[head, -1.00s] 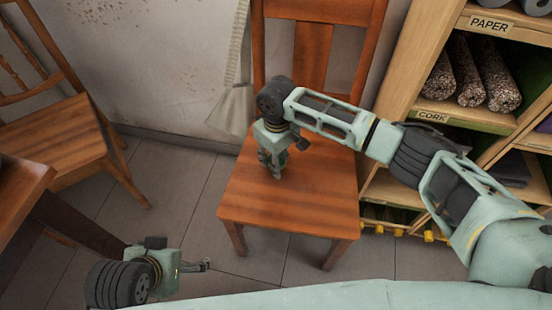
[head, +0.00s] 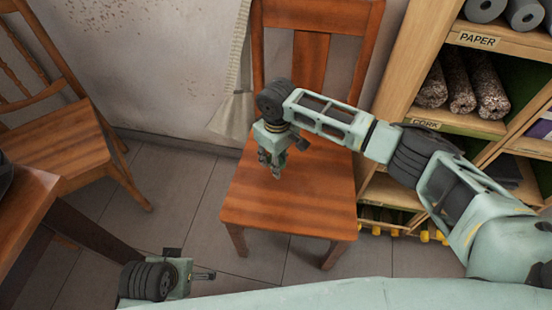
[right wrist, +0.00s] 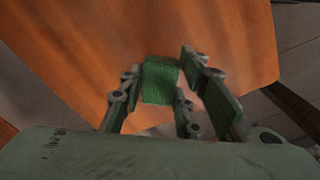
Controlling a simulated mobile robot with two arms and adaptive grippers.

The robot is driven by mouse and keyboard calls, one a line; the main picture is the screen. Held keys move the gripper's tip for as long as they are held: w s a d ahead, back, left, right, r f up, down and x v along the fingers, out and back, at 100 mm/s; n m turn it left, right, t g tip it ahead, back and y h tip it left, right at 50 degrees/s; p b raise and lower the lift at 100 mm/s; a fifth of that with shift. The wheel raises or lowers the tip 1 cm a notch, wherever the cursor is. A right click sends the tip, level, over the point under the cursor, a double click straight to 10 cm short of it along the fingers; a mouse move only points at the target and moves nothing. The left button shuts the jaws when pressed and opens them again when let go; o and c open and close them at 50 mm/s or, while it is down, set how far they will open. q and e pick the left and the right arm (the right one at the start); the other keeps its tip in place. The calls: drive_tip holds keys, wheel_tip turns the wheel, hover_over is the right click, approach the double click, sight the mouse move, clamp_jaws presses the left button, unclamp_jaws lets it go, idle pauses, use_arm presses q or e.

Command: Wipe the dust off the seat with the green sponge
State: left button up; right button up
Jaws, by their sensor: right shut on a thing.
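The wooden chair seat (head: 300,205) is in the middle of the head view, and its orange-brown top also fills much of the right wrist view (right wrist: 225,35). My right gripper (head: 271,174) points down over the left part of the seat. In the right wrist view it is shut on the green sponge (right wrist: 160,80), held between its fingers close above or on the seat; I cannot tell if it touches. The gripper hides the sponge in the head view. I cannot clearly make out dust. My left gripper (head: 204,276) is low at the left, away from the seat; its fingers are unclear.
The chair's backrest (head: 309,60) rises behind my right gripper. A shelf (head: 470,125) with rolls stands close on the right. Another chair (head: 55,150) and a dark wooden table (head: 25,205) are at the left. Bare floor tiles (head: 185,195) lie between.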

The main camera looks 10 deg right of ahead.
drive_tip(key=shift+r+p, duration=0.85)
drive_tip(key=shift+p, duration=0.05)
drive_tip(key=shift+r+p, duration=0.4)
drive_tip(key=shift+p, duration=0.15)
use_arm(q)
drive_tip(key=s+f, duration=0.3)
drive_tip(key=f, duration=0.9)
drive_tip(key=shift+a+f+g+p, duration=0.2)
drive_tip(key=shift+a+g+p, duration=0.15)
drive_tip(key=shift+a+g, duration=0.1)
use_arm(e)
drive_tip(key=shift+r, duration=0.3)
use_arm(q)
drive_tip(key=shift+s, duration=0.1)
